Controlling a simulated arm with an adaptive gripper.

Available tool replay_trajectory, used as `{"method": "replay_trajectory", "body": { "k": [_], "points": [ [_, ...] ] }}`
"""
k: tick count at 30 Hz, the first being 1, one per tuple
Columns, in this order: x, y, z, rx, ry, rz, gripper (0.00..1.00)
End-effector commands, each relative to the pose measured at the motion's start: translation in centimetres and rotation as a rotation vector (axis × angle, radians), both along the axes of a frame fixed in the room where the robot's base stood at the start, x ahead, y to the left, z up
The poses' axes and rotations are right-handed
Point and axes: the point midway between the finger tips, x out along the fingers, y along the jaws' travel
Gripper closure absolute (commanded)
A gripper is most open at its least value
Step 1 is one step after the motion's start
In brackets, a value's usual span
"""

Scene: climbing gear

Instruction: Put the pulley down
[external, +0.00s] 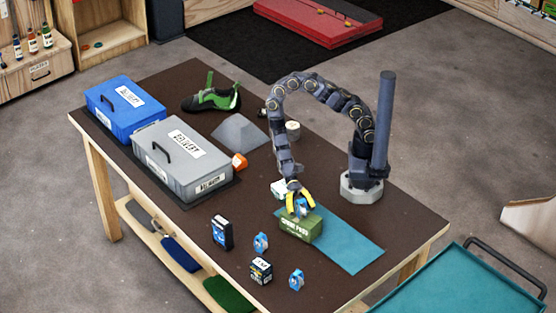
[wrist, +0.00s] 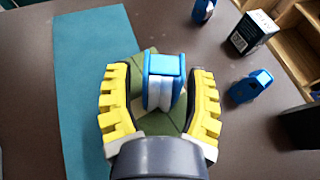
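A blue and white pulley (external: 302,208) sits at the top of a green box (external: 300,229) with pale lettering. My gripper (external: 300,202) points down over the box, with its yellow fingers on either side of the pulley. In the wrist view the pulley (wrist: 164,82) stands between the fingers of my gripper (wrist: 160,85). A strip of green shows between the left finger and the pulley, and a narrower gap shows on the right, so the fingers look open around it. The pulley's underside is hidden, and whether it rests fully on the box is hard to tell.
A teal mat (external: 350,247) lies beside the box. Two more blue pulleys (external: 261,243) (external: 296,280) and two small dark boxes (external: 222,232) (external: 261,271) stand near the front edge. Grey (external: 184,158) and blue (external: 124,103) lidded bins, a grey wedge (external: 240,133) and a shoe (external: 212,97) stand farther back.

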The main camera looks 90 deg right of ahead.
Motion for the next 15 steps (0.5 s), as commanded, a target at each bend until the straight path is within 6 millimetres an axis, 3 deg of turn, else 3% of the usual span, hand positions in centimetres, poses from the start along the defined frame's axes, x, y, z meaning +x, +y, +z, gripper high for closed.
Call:
{"method": "replay_trajectory", "body": {
  "k": [8,15],
  "points": [
    [0.2,-0.3,0.4,0.0,-0.002,-0.001,0.47],
    [1.8,-4.1,2.1,-0.003,-0.007,-0.004,0.47]
  ]
}}
